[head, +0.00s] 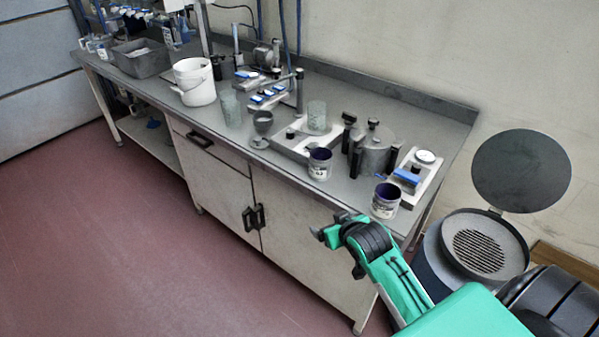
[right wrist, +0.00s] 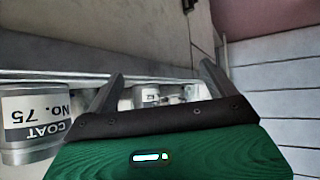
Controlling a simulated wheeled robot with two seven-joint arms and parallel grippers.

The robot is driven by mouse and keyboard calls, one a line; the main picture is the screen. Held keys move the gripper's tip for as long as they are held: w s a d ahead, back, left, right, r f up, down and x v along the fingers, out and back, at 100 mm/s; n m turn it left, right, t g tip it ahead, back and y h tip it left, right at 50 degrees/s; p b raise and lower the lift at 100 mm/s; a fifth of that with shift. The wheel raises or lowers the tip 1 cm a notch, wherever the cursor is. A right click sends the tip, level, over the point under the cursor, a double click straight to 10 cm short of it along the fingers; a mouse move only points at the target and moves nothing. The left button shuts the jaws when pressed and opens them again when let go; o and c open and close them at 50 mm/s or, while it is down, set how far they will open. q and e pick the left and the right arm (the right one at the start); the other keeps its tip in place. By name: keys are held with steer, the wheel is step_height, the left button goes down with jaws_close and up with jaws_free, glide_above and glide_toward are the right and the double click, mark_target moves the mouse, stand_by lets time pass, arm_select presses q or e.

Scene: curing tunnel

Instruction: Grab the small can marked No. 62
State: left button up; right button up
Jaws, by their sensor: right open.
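Two small cans with white labels and dark purple insides stand on the bench near its front edge. One can (head: 319,164) is beside the grey plate fixture; the other can (head: 386,201) is farther right, near the bench corner. Their numbers are too small to read in the head view. In the right wrist view, a can marked COAT No. 75 (right wrist: 36,118) appears upside down at the left, outside the fingers. No No. 62 label is readable. My right gripper (head: 337,251) is open and empty in front of the bench; its fingers also show in the wrist view (right wrist: 163,70). My left gripper is out of view.
A round grated unit with raised lid (head: 521,171) stands at right. Floor at left is clear.

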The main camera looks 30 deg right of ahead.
mark_target(326, 169)
steer(key=w+d+r+m+t+h, duration=0.1)
steer(key=w+d+r+t, duration=0.2)
steer(key=w+d+r, duration=0.4)
steer(key=x, duration=0.8)
steer(key=shift+w+a+r+p, duration=0.15)
steer(key=shift+a+r+p, duration=0.05)
steer(key=shift+a+p, duration=0.2)
steer(key=shift+a+p+x, duration=0.1)
steer(key=shift+p+x, duration=0.2)
steer(key=shift+x, duration=1.15)
steer(key=shift+a+p+x, duration=0.15)
steer(key=shift+p+x, duration=0.1)
steer(key=shift+x, duration=1.15)
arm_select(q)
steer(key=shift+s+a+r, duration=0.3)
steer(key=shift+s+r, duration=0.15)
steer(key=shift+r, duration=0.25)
arm_select(e)
steer(key=shift+w, duration=0.1)
steer(key=shift+r, duration=0.1)
steer(key=c, duration=1.2)
steer(key=shift+r, duration=0.15)
